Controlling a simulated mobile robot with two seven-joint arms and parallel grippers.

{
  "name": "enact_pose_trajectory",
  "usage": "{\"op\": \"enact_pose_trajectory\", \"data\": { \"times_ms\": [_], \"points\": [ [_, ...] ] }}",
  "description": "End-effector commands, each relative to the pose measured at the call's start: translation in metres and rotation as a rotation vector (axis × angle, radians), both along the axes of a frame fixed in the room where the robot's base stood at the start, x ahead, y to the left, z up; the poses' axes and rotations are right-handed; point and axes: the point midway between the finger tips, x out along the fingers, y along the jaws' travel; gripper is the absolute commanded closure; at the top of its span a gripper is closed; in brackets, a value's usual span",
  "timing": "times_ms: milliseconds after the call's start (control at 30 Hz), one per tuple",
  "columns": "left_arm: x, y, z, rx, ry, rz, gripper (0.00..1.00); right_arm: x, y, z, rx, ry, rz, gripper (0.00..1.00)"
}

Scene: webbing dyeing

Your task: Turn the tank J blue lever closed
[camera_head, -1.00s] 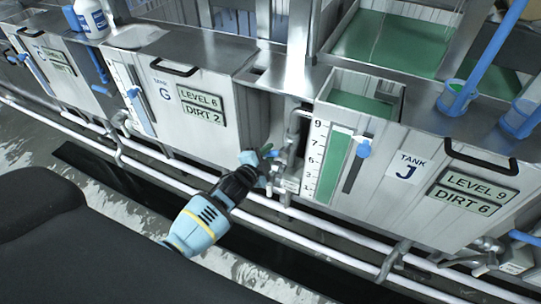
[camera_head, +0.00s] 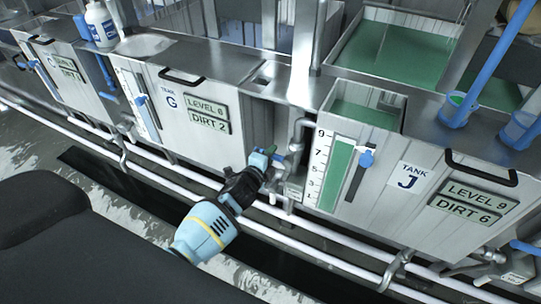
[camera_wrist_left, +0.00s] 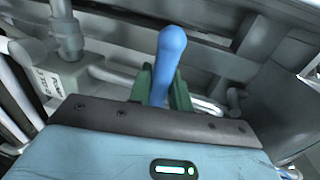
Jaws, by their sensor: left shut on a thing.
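Tank J (camera_head: 388,204) is a grey metal tank at the right of the head view, with green liquid inside and signs reading LEVEL 9 and DIRT 6. My left gripper (camera_head: 272,157) is at the pipework just left of tank J's gauge. In the left wrist view, a blue lever (camera_wrist_left: 171,52) with a rounded end stands up between the green fingers of my left gripper (camera_wrist_left: 163,88), which are shut on it. The lever's lower part and pivot are hidden by the gripper. In the head view the lever is mostly hidden. My right gripper is not in view.
Tank G (camera_head: 190,135) stands to the left, with a gap between the tanks. White pipes (camera_head: 300,237) run along the tank fronts. A blue slider knob (camera_head: 366,158) sits on tank J's gauge. Another blue lever (camera_head: 526,247) is at the far right.

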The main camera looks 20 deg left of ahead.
Motion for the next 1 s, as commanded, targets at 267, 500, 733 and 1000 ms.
{"op": "enact_pose_trajectory", "data": {
  "times_ms": [267,500,733,1000],
  "points": [
    [0.000,0.000,0.000,0.009,-0.001,-0.001,1.00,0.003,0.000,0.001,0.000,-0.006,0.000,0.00],
    [0.000,0.000,0.001,0.006,-0.001,0.000,0.61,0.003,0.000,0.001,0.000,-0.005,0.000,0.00],
    [0.000,0.000,0.001,0.004,-0.001,-0.001,0.61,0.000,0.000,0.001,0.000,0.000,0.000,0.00],
    [-0.024,0.001,0.007,0.005,-0.002,-0.001,0.61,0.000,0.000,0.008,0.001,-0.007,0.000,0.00]
  ]
}}
